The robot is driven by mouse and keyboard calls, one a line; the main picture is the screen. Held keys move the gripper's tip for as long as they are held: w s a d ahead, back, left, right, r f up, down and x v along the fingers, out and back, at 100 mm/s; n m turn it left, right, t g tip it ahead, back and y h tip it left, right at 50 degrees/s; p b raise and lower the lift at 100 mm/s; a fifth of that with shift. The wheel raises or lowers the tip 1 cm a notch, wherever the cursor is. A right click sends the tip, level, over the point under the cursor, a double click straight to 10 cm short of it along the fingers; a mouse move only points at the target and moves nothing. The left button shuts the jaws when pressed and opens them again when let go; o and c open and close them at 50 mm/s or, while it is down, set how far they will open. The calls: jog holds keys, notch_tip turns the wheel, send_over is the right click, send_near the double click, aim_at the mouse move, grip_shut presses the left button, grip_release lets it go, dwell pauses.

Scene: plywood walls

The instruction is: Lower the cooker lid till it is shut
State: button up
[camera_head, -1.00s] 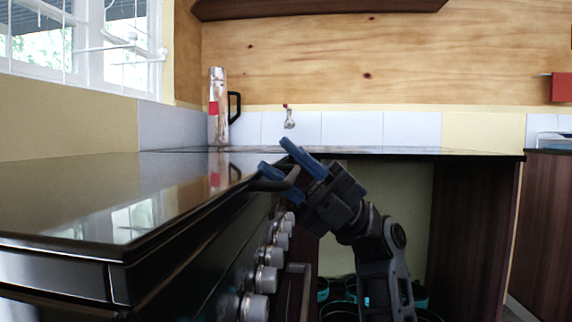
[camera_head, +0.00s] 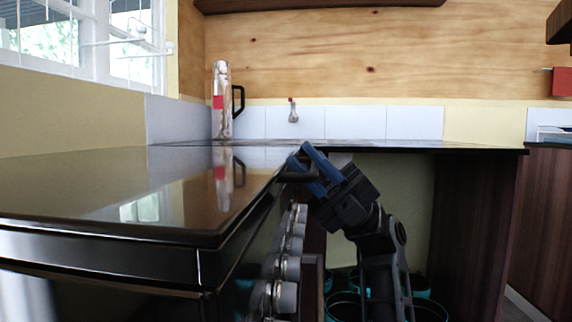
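The cooker lid (camera_head: 110,190) is a dark, glossy flat panel at the left. It lies level on top of the cooker, with no clear gap seen under its near edge. A dark handle (camera_head: 294,177) sticks out from the cooker's front edge. My gripper (camera_head: 297,156) has blue fingers and is at this edge, by the handle, pointing up and left. The fingers look close together. Their overlap with the handle hides whether they hold it or only lie beside it.
Grey knobs (camera_head: 284,268) line the cooker front, below my gripper.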

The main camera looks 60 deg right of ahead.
jog(key=shift+m+t+h, duration=0.3)
jog(key=shift+m+t, duration=0.1)
jog(key=shift+m, duration=0.2)
jog(key=f, duration=0.1)
jog(key=d+f, duration=0.1)
jog(key=f, duration=0.2)
jog(key=shift+w+d+f, duration=0.1)
jog(key=shift+w+d, duration=0.05)
jog(key=shift+d, duration=0.25)
jog(key=shift+o, duration=0.4)
jog(key=shift+w+d+f, duration=0.1)
jog(key=shift+d+f, duration=0.15)
jog(key=shift+f, duration=0.55)
jog(key=shift+w+d+f, duration=0.1)
jog(key=shift+w+f, duration=0.05)
jog(key=shift+f, duration=0.2)
jog(key=shift+c, duration=0.4)
jog(key=shift+d+f, duration=0.4)
jog(key=shift+f, duration=0.2)
jog(key=shift+d+f, duration=0.35)
jog(key=shift+f, duration=0.25)
jog(key=shift+g, duration=0.3)
